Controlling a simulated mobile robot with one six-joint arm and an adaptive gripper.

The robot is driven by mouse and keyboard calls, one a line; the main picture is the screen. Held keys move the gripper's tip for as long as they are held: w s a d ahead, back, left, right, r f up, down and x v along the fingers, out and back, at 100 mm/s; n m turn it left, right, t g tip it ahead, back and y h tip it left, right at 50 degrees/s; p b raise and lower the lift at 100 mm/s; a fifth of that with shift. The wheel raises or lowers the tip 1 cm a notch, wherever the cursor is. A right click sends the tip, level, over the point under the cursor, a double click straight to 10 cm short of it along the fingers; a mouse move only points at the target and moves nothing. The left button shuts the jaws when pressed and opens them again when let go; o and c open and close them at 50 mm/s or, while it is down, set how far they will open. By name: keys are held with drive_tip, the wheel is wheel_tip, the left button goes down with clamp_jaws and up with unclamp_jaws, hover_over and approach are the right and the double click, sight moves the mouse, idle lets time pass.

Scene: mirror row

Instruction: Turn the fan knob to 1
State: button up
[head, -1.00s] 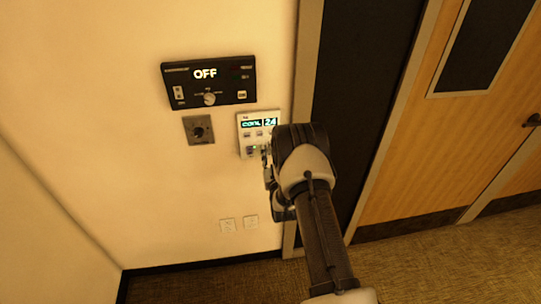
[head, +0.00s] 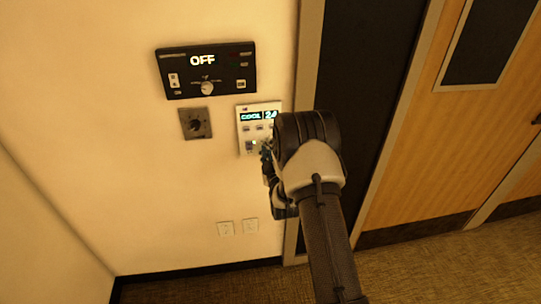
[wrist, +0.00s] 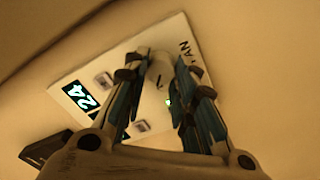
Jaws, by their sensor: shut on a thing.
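The white control panel (head: 246,115) is on the wall, and its lit display reads COOL and 24. In the wrist view the panel (wrist: 203,73) appears turned, with the letters "AN" showing at its upper right. The pale round fan knob (wrist: 160,70) sits beside those letters, between my two fingers. My gripper (wrist: 161,62) is shut on the knob, one finger on each side. A small green light glows just below the knob. The knob's pointer and the setting it marks cannot be read. In the head view my gripper (head: 266,153) covers the panel's lower right part.
A black panel (head: 225,76) reading OFF, with its own knob, is above left. A grey metal plate with a dark knob (head: 195,123) is left of the white panel.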

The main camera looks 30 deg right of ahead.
drive_tip(key=shift+n+b, duration=0.65)
drive_tip(key=shift+n, duration=0.35)
drive_tip(key=o, duration=1.1)
drive_tip(key=shift+c, duration=0.2)
drive_tip(key=shift+s, duration=0.1)
drive_tip(key=v, duration=1.2)
